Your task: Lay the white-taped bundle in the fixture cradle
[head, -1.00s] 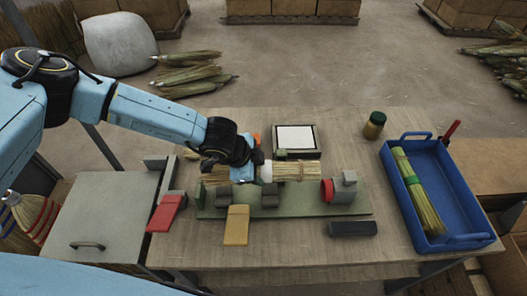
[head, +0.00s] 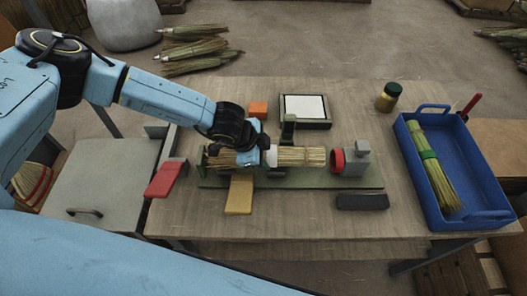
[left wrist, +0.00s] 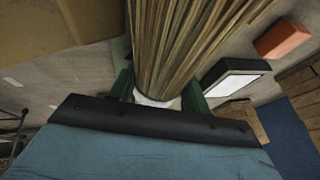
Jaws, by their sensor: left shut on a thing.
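The white-taped bundle (head: 302,156) of straw lies level along the green fixture (head: 215,182), its right end close to the red ring (head: 338,161) of the grey end block. Its white tape (head: 272,157) shows just right of my left gripper (head: 252,154), which is shut on the bundle. The straw (left wrist: 190,40) and a strip of white tape (left wrist: 158,101) also show in the left wrist view, with green parts on both sides. My gripper and the bundle hide the cradle supports, so I cannot tell whether the bundle touches them. My right gripper is not in view.
A blue tray (head: 403,145) at the right holds a green-taped bundle (head: 430,165).

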